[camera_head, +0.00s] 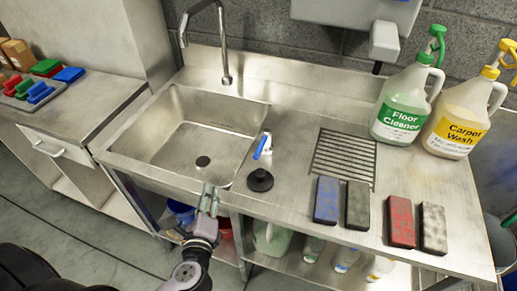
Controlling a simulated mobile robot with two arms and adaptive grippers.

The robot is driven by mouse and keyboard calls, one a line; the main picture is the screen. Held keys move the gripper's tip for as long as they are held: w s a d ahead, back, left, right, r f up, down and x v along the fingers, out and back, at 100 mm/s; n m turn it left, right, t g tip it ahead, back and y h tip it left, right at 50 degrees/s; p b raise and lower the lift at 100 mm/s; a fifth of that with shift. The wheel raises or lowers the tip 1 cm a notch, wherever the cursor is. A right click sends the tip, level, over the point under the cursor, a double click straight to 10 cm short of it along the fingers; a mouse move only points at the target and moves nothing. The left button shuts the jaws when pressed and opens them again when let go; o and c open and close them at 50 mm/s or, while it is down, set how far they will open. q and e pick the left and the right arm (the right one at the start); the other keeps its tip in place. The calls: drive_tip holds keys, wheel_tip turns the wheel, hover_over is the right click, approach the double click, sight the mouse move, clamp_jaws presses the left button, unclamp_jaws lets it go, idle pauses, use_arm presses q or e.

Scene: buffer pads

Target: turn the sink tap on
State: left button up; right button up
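The metal sink tap (222,45) rises from the counter behind the basin, and its arched spout hangs over the back left of the sink (180,140). I see no distinct lever at its base. A small blue and white piece (263,146) stands at the basin's right edge; I cannot tell whether it is a tap handle. My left gripper (211,191) is at the sink's front edge, well short of the tap. Its two fingers look parted, with nothing seen between them. My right gripper is out of view. No water shows from the spout.
A black round piece (260,180) lies right of the basin. Blue, dark, red and grey pads (401,221) lie along the counter front. Green (404,103) and yellow (455,120) cleaner jugs stand at the back right, beyond a drain grid (343,158). The space above the basin is clear.

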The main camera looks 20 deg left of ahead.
use_arm(q)
drive_tip(key=d+r+m+t+h, duration=0.25)
drive_tip(key=d+m+h, duration=0.35)
drive_tip(key=m, duration=0.6)
drive_tip(key=p, duration=0.4)
approach(265, 136)
drive_tip(key=shift+m+t+y, duration=0.3)
drive_tip(key=shift+t, duration=0.15)
drive_tip(key=w, duration=0.2)
drive_tip(key=w+f, duration=0.1)
drive_tip(key=w, duration=0.1)
drive_tip(key=shift+w+d+f, duration=0.15)
drive_tip(key=shift+w+d, duration=0.05)
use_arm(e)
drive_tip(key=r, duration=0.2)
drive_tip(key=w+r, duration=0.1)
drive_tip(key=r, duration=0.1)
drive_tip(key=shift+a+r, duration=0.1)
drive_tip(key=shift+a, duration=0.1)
use_arm(q)
clamp_jaws()
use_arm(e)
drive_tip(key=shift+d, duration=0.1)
